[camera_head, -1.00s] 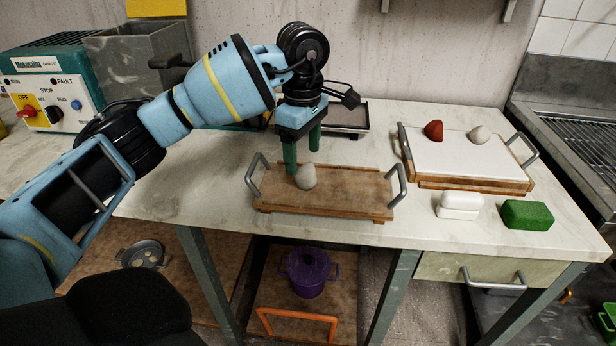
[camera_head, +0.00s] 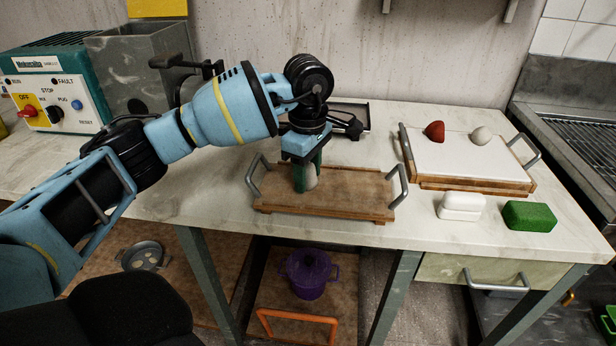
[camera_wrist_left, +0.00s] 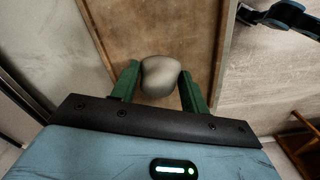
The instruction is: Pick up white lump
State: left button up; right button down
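A pale grey-white lump (camera_head: 311,177) stands on the brown wooden tray (camera_head: 350,200) with grey handles. My left gripper (camera_head: 308,185) points down over the tray with its green fingers on either side of this lump. The left wrist view shows the lump (camera_wrist_left: 160,76) between the fingers, which appear to touch both its sides. In the head view the near finger hides part of it. Another whitish lump (camera_head: 481,136) sits on the white-topped tray (camera_head: 460,160) at the right, beside a dark red lump (camera_head: 434,131). My right gripper is not in view.
A white block (camera_head: 460,207) and a green block (camera_head: 529,216) lie on the table in front of the white-topped tray. A control box (camera_head: 55,95) stands at the left. Upright handles flank the brown tray.

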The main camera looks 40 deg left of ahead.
aim_at(308, 168)
pick_arm(q)
jog(key=c, duration=0.5)
jog(key=shift+r, duration=0.1)
notch_tip(308, 168, up, 9)
jog(key=shift+f+p, duration=0.1)
jog(key=shift+p, duration=0.45)
jog(key=shift+r, duration=0.55)
jog(key=shift+f, duration=0.1)
